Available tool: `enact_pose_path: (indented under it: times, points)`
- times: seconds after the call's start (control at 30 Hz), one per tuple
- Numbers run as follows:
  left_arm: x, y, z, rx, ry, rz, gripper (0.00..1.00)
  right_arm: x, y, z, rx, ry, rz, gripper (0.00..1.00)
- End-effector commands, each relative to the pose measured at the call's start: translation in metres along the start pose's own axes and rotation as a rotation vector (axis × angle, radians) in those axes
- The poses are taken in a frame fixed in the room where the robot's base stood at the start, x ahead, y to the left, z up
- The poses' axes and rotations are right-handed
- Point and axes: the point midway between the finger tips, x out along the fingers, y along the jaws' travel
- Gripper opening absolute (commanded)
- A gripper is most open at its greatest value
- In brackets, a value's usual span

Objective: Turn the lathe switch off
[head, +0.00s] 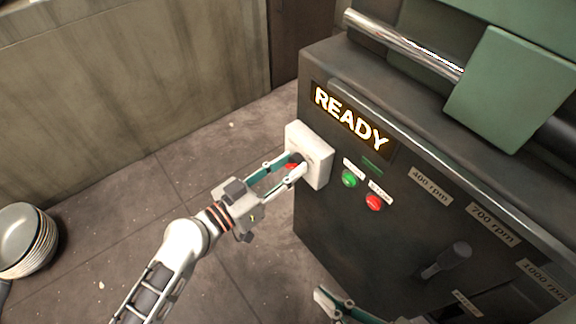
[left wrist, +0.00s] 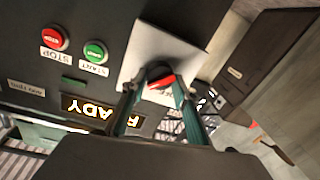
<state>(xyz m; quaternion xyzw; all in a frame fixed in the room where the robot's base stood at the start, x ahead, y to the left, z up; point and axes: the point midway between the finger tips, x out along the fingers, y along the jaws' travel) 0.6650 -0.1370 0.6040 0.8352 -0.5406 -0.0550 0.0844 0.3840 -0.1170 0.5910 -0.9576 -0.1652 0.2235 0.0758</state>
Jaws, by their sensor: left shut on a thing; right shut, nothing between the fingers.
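The lathe switch is a pale box (head: 322,174) on the left end of the dark lathe front, with a red and black knob (left wrist: 160,76). My left gripper (head: 297,166) reaches it from the left. Its fingers are shut on the knob, which they partly hide in the head view. In the left wrist view the left gripper (left wrist: 158,90) has a finger on each side of the knob. The label beside the knob is partly hidden, so the switch's setting is unclear. My right gripper (head: 334,299) is shut and empty at the bottom edge, only partly in view.
A lit READY display (head: 348,118) is on the lathe panel, above a green start button (head: 349,179) and a red stop button (head: 374,203). A dark lever (head: 447,261) sticks out at lower right. Stacked bowls (head: 22,240) stand at far left. The floor between is clear.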

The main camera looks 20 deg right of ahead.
Motion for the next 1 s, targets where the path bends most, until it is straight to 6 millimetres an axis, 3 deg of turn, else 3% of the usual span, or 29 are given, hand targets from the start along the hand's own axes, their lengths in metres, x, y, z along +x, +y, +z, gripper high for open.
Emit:
enact_pose_path:
  times: [0.37, 1.0]
  points:
    - [0.0, -0.0003, 0.0004, -0.154, -0.011, -0.002, 0.08, 0.0001, -0.0038, 0.0041, 0.026, -0.004, -0.007, 0.0]
    - [0.0004, -0.0028, -0.0019, -0.744, -0.053, -0.01, 0.08, 0.0007, -0.0081, 0.0024, 0.058, 0.008, -0.013, 0.0]
